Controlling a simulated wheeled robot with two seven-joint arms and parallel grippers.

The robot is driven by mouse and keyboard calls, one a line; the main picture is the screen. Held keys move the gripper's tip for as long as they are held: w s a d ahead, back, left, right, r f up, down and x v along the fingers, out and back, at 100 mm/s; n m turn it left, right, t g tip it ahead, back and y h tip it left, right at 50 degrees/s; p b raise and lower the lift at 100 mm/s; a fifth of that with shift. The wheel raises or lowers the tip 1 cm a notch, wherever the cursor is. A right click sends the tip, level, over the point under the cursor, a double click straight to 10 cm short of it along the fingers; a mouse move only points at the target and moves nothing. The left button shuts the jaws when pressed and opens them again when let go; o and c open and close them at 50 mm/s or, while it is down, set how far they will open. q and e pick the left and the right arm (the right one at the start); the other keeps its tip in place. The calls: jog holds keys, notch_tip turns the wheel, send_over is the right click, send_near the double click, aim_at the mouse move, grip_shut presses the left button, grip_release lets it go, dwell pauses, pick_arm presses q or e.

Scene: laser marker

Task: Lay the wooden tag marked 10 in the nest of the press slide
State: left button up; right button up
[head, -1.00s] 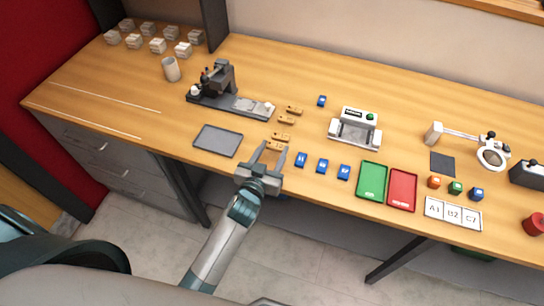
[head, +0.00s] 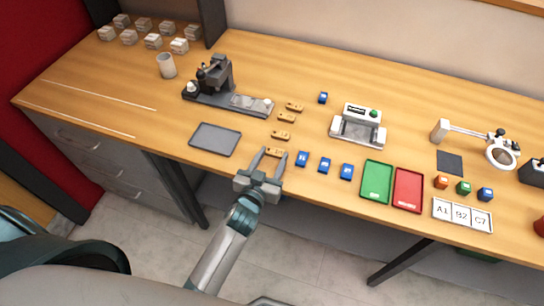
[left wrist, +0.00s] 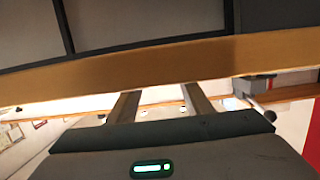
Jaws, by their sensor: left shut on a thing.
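My left gripper (head: 266,160) is at the front edge of the table, its fingers shut on the nearest wooden tag (head: 276,152). That tag is partly hidden by the fingers, and its mark is too small to read. More wooden tags, (head: 281,135), (head: 287,118) and (head: 294,107), lie in a line behind it, apart from the gripper. The black press (head: 217,73) stands at the back left, with its flat slide (head: 229,103) reaching right. Lighter plates show on the slide; I cannot tell the nest clearly. The left wrist view shows both fingers (left wrist: 160,103) before a wooden band; no tag is clear there.
A grey tray (head: 215,139) lies left of the gripper. Blue blocks (head: 302,159) stand in a row to its right, before the green tray (head: 376,182) and red tray (head: 408,190). A white device (head: 358,126) stands behind them. The left tabletop is mostly clear.

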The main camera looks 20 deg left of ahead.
aim_at(267, 169)
pick_arm(q)
jog(key=o, duration=0.9)
jog(key=shift+f, duration=0.1)
jog(key=shift+o, duration=0.6)
pick_arm(e)
jog(key=shift+w+d, duration=0.2)
jog(key=shift+d, duration=0.05)
jog(key=shift+w+f, duration=0.1)
pick_arm(q)
jog(key=s+b, duration=0.1)
jog(key=s, duration=0.1)
jog(key=s+r+b, duration=0.1)
jog(key=s, duration=0.1)
jog(key=shift+s+b, duration=0.35)
jog(key=shift+b, duration=0.05)
jog(key=s+r+b, duration=0.3)
jog(key=s, duration=0.9)
jog(key=shift+a, duration=0.2)
pick_arm(e)
notch_tip(267, 169, down, 6)
jog(key=shift+f, duration=0.15)
pick_arm(q)
jog(key=shift+s, duration=0.1)
pick_arm(e)
jog(key=shift+a, duration=0.35)
